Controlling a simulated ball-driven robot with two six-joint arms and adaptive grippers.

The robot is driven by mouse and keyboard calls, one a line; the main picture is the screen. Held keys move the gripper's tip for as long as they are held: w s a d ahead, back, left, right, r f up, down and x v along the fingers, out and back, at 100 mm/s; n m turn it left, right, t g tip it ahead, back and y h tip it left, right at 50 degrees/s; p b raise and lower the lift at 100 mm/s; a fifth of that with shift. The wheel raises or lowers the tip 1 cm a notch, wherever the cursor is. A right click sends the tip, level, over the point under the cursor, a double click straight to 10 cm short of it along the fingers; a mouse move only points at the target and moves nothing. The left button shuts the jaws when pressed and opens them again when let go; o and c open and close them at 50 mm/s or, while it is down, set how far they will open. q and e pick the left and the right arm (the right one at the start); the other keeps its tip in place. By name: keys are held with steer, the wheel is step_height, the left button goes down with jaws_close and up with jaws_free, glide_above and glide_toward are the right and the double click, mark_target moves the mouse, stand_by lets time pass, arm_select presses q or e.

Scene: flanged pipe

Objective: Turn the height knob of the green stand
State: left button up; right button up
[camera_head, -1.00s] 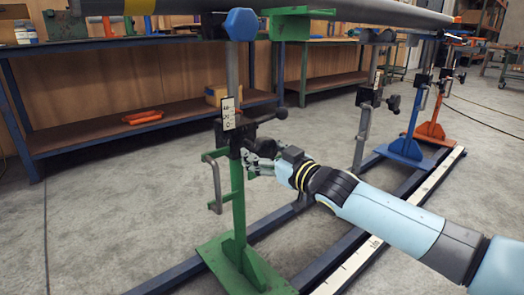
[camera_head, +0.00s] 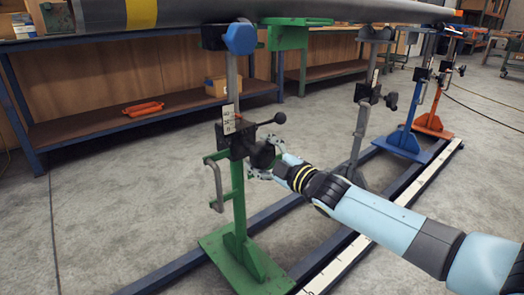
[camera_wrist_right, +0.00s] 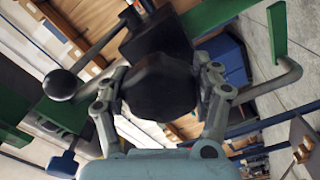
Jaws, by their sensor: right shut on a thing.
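The green stand (camera_head: 238,205) stands upright at the left of centre in the head view, with a dark clamp block and a white scale plate (camera_head: 229,119) on its post. Its black height knob (camera_head: 264,156) sticks out of the block toward the right. My right gripper (camera_head: 268,165) is shut around this knob. In the right wrist view the black lobed knob (camera_wrist_right: 160,85) fills the space between the two fingers of my right gripper (camera_wrist_right: 160,98), one on each side. A lever with a black ball (camera_wrist_right: 60,85) is beside it. My left gripper is not in view.
A long grey pipe (camera_head: 190,12) lies across the stand tops. Grey, blue (camera_head: 404,145) and orange (camera_head: 433,124) stands follow along the floor rails to the right. A workbench (camera_head: 140,121) with a red-orange tool (camera_head: 143,108) is behind. The floor at left is clear.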

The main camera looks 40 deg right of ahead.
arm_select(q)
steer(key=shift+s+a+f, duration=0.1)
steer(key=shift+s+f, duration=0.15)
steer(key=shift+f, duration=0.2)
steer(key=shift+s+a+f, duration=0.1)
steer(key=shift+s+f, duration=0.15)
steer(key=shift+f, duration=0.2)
arm_select(e)
steer(key=shift+n, duration=2)
steer(key=o, duration=1.2)
steer(key=shift+s, duration=0.15)
steer(key=s, duration=0.7)
steer(key=s+d, duration=0.1)
steer(key=s, duration=0.3)
steer(key=shift+s, duration=0.35)
